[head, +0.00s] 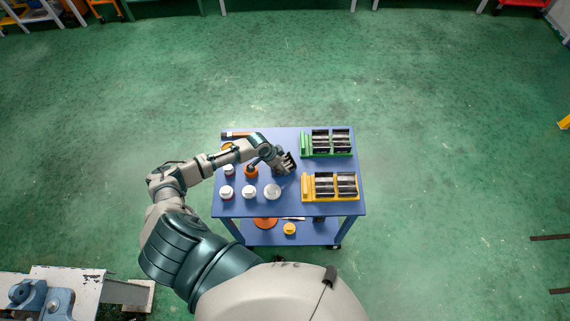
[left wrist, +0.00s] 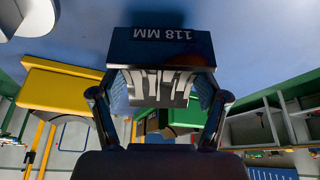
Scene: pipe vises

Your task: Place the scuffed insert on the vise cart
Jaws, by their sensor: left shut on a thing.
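The insert (left wrist: 160,48), a dark block marked "118 MM" upside down in the left wrist view, has a pale ribbed metal part (left wrist: 158,84) below its dark face. My left gripper (left wrist: 158,100) is shut on it, one finger on each side. In the head view my left gripper (head: 284,163) is over the middle of the blue vise cart (head: 286,205), with the dark insert (head: 290,161) at its tip. I cannot tell whether the insert touches the cart top. My right gripper is not in view.
A green holder (head: 305,145) and a yellow holder (head: 308,187), each with dark blocks, stand on the cart's right side. Several white-lidded jars (head: 249,191) and an orange item (head: 251,172) stand left. The lower shelf (head: 300,238) holds a yellow item (head: 290,228).

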